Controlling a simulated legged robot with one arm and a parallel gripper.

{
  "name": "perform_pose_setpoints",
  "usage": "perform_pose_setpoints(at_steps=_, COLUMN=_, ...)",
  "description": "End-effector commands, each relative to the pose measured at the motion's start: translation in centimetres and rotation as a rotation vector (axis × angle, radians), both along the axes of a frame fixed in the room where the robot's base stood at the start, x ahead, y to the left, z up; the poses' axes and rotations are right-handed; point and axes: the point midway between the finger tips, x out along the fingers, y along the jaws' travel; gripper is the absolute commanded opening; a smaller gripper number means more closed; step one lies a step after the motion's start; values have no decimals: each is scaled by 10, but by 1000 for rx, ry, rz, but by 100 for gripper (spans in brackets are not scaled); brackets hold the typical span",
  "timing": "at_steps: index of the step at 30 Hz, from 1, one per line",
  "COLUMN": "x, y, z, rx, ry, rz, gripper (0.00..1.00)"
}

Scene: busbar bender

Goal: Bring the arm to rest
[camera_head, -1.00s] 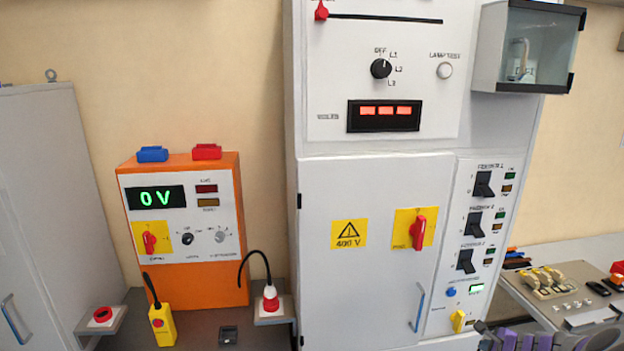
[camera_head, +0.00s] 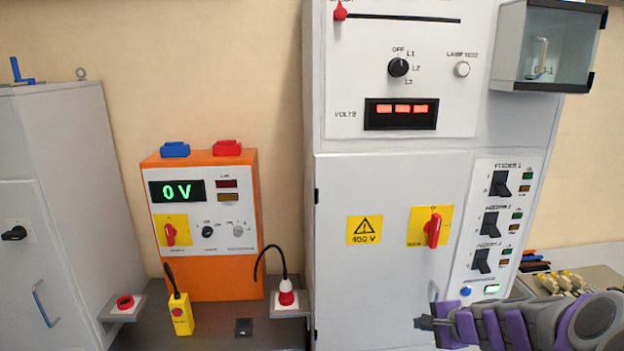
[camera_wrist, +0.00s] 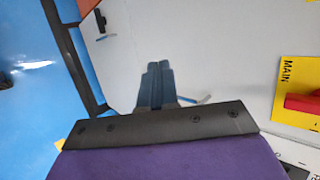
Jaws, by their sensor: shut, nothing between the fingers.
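My gripper (camera_head: 424,322) is at the lower right of the head view, at the end of my purple and grey arm, pointing left. It is in front of the lower part of the tall grey cabinet (camera_head: 375,280), near its blue door handle. In the wrist view the two dark fingers (camera_wrist: 155,85) lie side by side, closed with nothing between them. The red MAIN switch on its yellow plate (camera_wrist: 298,95) is at the right edge of that view. I cannot tell how far the fingers are from the cabinet.
An orange supply unit (camera_head: 200,280) reading 0 V stands left of the cabinet. A yellow pendant (camera_head: 181,315) and a red-and-white plug (camera_head: 287,293) are near it. A grey cabinet (camera_head: 70,200) stands at far left. A glass-fronted box (camera_head: 550,45) is at upper right.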

Motion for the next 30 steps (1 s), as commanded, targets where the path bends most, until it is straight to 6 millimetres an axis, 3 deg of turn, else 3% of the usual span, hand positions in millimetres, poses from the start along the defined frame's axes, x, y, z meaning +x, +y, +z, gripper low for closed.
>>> perform_pose_setpoints(at_steps=1, x=-12, y=33, z=14, rx=-33, ry=-7, rz=107, gripper=0)
perform_pose_setpoints(at_steps=6, x=-73, y=119, z=35, rx=-151, ry=14, rz=442, gripper=0)
perform_pose_setpoints(at_steps=9, x=-117, y=153, z=41, rx=-229, ry=43, rz=624, gripper=0)
perform_pose_setpoints(at_steps=13, x=-182, y=180, z=40, rx=-334, ry=103, rz=840, gripper=0)
perform_pose_setpoints(at_steps=17, x=-247, y=185, z=37, rx=-448, ry=184, rz=1025, gripper=0)
perform_pose_setpoints(at_steps=21, x=-313, y=172, z=31, rx=-569, ry=292, rz=1187, gripper=0)
perform_pose_setpoints(at_steps=24, x=-352, y=157, z=29, rx=-642, ry=370, rz=1267, gripper=0)
perform_pose_setpoints(at_steps=27, x=-380, y=143, z=28, rx=-694, ry=434, rz=1317, gripper=0)
perform_pose_setpoints(at_steps=30, x=-396, y=133, z=28, rx=-724, ry=475, rz=1345, gripper=0)
